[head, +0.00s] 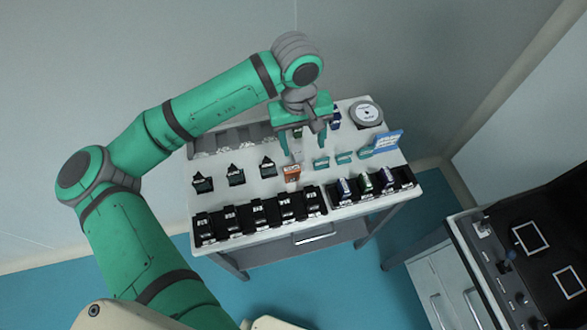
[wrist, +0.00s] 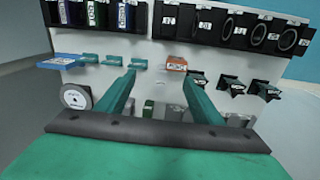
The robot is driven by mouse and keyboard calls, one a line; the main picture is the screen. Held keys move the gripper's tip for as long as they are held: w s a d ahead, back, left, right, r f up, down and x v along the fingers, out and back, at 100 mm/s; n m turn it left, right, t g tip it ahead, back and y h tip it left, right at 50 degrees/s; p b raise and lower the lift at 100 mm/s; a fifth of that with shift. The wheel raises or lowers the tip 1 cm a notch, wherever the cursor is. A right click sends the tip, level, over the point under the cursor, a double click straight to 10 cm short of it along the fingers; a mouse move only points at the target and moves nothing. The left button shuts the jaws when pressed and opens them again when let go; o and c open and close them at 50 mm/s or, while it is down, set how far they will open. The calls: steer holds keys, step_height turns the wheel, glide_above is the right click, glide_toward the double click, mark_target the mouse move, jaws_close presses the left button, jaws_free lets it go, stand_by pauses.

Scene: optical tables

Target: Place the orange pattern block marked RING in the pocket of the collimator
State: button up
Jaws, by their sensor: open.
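The orange block (head: 291,174) stands on the white table, behind the front row of black holders. In the wrist view the orange block (wrist: 176,64) is ahead of the fingertips, a little to the right of centre. Its marking is too small to read. My gripper (head: 303,143) is above the table, behind the orange block and apart from it. In the wrist view my gripper (wrist: 160,78) is open, with nothing between its fingers. I cannot pick out the collimator or its pocket with certainty.
Black holders (head: 257,214) line the table's front edge; a rack (head: 366,187) at right holds coloured blocks. Dark pointed pieces (head: 235,176) stand left of the orange block, teal pieces (head: 343,157) right. A blue sign (head: 387,141) and round dial (head: 366,114) are farther right. A separate dark-topped bench (head: 510,245) stands lower right.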

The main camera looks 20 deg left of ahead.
steer(key=s+a, duration=0.1)
steer(key=a, duration=0.2)
glide_above(292, 168)
steer(key=shift+g+y, duration=0.3)
steer(key=shift+y, duration=0.1)
step_height(292, 168, down, 4)
steer(key=shift+a+f, duration=0.15)
steer(key=shift+f, duration=0.05)
steer(key=shift+s+f, duration=0.1)
steer(key=shift+f, duration=2.95)
steer(key=c, duration=1.3)
steer(key=shift+r, duration=0.1)
steer(key=shift+r, duration=0.55)
steer(key=s+a+r, duration=0.2)
steer(key=s+r, duration=0.2)
steer(key=s+a+r, duration=0.2)
steer(key=s+r, duration=0.2)
steer(key=s+a+r, duration=0.2)
steer(key=s+r, duration=0.1)
steer(key=s, duration=0.1)
steer(key=shift+s+a+r, duration=0.1)
steer(key=shift+s+r, duration=0.1)
steer(key=shift+r, duration=0.2)
